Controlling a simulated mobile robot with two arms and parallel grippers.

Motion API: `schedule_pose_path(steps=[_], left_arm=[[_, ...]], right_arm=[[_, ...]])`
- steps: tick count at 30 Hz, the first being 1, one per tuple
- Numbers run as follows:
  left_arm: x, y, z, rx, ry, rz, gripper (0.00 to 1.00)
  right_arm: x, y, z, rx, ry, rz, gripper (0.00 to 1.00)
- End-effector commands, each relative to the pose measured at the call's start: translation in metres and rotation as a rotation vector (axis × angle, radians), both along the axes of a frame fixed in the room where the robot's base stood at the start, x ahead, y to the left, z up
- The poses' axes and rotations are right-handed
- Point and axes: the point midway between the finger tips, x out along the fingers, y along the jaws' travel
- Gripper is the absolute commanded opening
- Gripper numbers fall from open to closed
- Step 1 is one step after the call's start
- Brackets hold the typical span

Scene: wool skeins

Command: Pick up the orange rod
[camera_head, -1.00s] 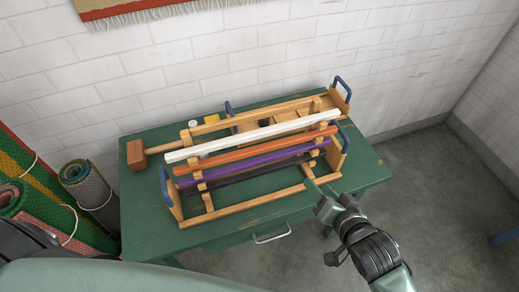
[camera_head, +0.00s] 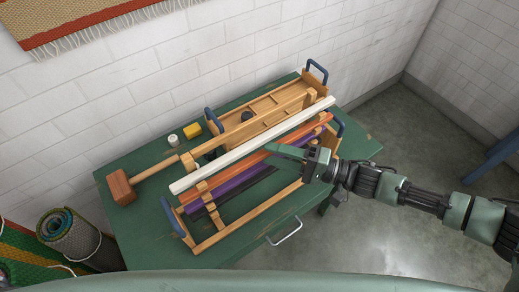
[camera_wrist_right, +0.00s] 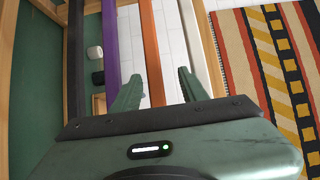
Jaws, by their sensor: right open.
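The orange rod (camera_head: 235,163) lies slanted in a wooden rack (camera_head: 240,226) on a green table, between a white rod (camera_head: 252,144) and a purple rod (camera_head: 235,186). A black rod (camera_head: 240,202) lies nearest the table's front. My right gripper (camera_head: 272,154) is over the rods toward their right part. In the right wrist view my right gripper (camera_wrist_right: 158,88) is open, and the orange rod (camera_wrist_right: 151,50) runs between its two fingers. The purple rod (camera_wrist_right: 110,45) is beside the left finger, and the white rod (camera_wrist_right: 190,45) is near the right finger. My left gripper is not in view.
A mallet (camera_head: 121,187) lies at the table's left end. Blue handles (camera_head: 317,72) stick up at the rack's ends. Rolled mats (camera_head: 68,235) stand left of the table.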

Motion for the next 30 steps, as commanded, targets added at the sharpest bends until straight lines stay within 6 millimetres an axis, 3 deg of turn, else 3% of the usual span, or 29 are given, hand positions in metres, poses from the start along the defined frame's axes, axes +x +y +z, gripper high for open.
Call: schedule_pose_path(steps=[11,20,21,25,26,30], left_arm=[[-0.001,0.006,0.014,0.007,0.002,-0.003,0.0],[-0.001,0.01,0.014,0.012,0.002,0.001,0.0],[-0.001,0.01,0.014,0.012,0.002,0.001,0.0],[-0.001,0.01,0.014,0.012,0.002,0.001,0.0],[-0.001,0.01,0.014,0.012,0.002,0.001,0.0],[-0.001,0.01,0.014,0.012,0.002,0.001,0.0]], right_arm=[[0.015,0.05,-0.005,0.001,-0.003,0.001,0.44],[0.017,0.056,-0.007,-0.001,-0.003,-0.001,0.44],[0.017,0.056,-0.007,-0.001,-0.003,-0.001,0.41],[0.017,0.056,-0.007,-0.001,-0.003,-0.001,0.05],[0.017,0.056,-0.007,-0.001,-0.003,-0.001,0.0],[0.017,0.056,-0.006,0.0,-0.003,-0.001,0.0]])
